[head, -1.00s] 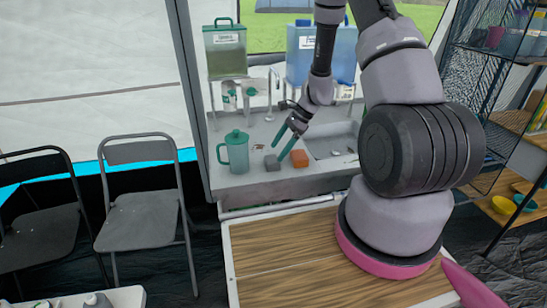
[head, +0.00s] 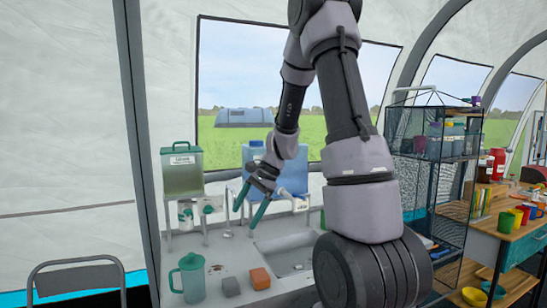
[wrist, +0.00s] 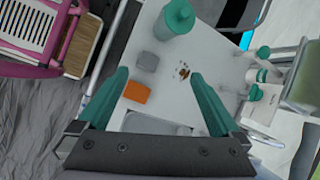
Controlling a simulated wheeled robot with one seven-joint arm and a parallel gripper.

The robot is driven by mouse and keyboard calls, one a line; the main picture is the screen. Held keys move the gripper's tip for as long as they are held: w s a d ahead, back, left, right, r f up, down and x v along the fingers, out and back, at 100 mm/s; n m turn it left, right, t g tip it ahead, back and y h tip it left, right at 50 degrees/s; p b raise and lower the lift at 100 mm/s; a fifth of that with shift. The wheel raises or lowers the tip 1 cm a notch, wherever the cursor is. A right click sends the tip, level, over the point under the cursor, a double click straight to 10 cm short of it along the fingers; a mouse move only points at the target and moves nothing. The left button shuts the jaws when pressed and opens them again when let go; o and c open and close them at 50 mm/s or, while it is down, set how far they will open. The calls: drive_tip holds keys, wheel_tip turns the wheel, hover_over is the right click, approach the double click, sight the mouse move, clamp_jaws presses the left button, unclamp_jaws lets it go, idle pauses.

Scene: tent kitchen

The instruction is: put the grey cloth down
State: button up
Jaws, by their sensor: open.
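The grey cloth (head: 231,287) is a small folded block lying on the sink counter, between the teal lidded jug and an orange sponge-like block. It also shows in the wrist view (wrist: 147,61), resting free on the counter. My gripper (head: 248,213) is raised above the counter, with its two teal fingers spread apart. In the wrist view the gripper (wrist: 160,76) is open and nothing is between its fingers. The cloth is apart from both fingers.
The teal jug (head: 189,278) stands left of the cloth and the orange block (head: 260,278) sits just right of it. Brown crumbs (wrist: 183,73) lie on the counter. The sink basin (head: 287,259) is to the right. Water containers (head: 182,172) stand behind.

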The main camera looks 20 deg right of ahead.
drive_tip(key=s+r+n+t+h, duration=0.3)
drive_tip(key=s+r+n, duration=0.6)
drive_tip(key=s+r, duration=1)
drive_tip(key=r+t, duration=0.1)
drive_tip(key=t, duration=0.1)
drive_tip(key=shift+s+d+r+n+t+h, duration=0.3)
drive_tip(key=shift+d+r+n+t, duration=0.05)
drive_tip(key=shift+n+t, duration=0.05)
